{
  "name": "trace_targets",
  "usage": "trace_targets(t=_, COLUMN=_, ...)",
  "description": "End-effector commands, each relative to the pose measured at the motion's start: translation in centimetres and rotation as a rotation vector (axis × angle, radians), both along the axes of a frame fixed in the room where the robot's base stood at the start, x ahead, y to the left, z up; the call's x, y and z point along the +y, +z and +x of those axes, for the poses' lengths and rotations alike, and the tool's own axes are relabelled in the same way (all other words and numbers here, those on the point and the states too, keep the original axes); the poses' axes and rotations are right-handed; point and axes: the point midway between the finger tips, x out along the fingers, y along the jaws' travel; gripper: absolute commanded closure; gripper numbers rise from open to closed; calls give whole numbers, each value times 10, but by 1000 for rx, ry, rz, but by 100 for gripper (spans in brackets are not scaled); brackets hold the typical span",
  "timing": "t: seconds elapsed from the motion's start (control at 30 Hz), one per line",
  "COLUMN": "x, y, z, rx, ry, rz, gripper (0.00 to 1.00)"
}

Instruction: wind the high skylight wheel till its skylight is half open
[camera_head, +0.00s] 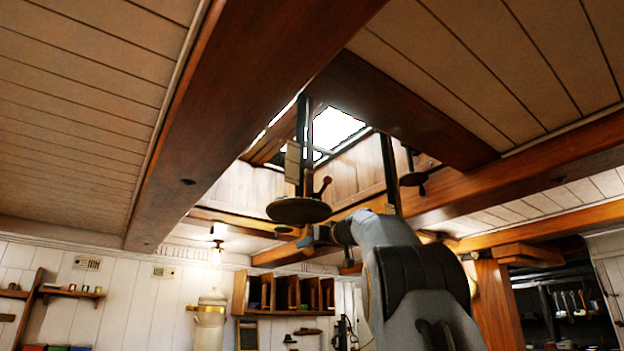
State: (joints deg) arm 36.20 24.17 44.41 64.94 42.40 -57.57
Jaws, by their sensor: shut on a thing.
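The high skylight wheel (298,210) is a dark, flat disc on the lower end of a dark upright shaft (304,135) under the ceiling opening. A lever with a red knob (326,181) stands just above its right side. My gripper (306,239) is at the wheel's underside, near the front right of its rim, and is shut on it. The exact part between the fingers is too small to make out. The skylight (337,129) shows as a bright, framed pane at the top of the shaft; how far it is open I cannot tell.
Heavy wooden beams (240,95) frame the opening. A lit lamp (217,247), a wall rack (285,294) and a pale canister (210,322) are beyond, lower down.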

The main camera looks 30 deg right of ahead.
Motion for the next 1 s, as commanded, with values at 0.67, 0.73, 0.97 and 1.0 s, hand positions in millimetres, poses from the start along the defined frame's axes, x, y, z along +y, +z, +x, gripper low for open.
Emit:
trace_targets(t=0.67, x=60, y=-7, z=25, rx=8, ry=20, rz=2, gripper=96)
trace_targets(t=0.73, x=71, y=-7, z=27, rx=8, ry=20, rz=2, gripper=96)
trace_targets(t=0.97, x=74, y=-5, z=26, rx=9, ry=12, rz=2, gripper=96)
trace_targets(t=1.0, x=74, y=-5, z=26, rx=9, ry=12, rz=2, gripper=96)
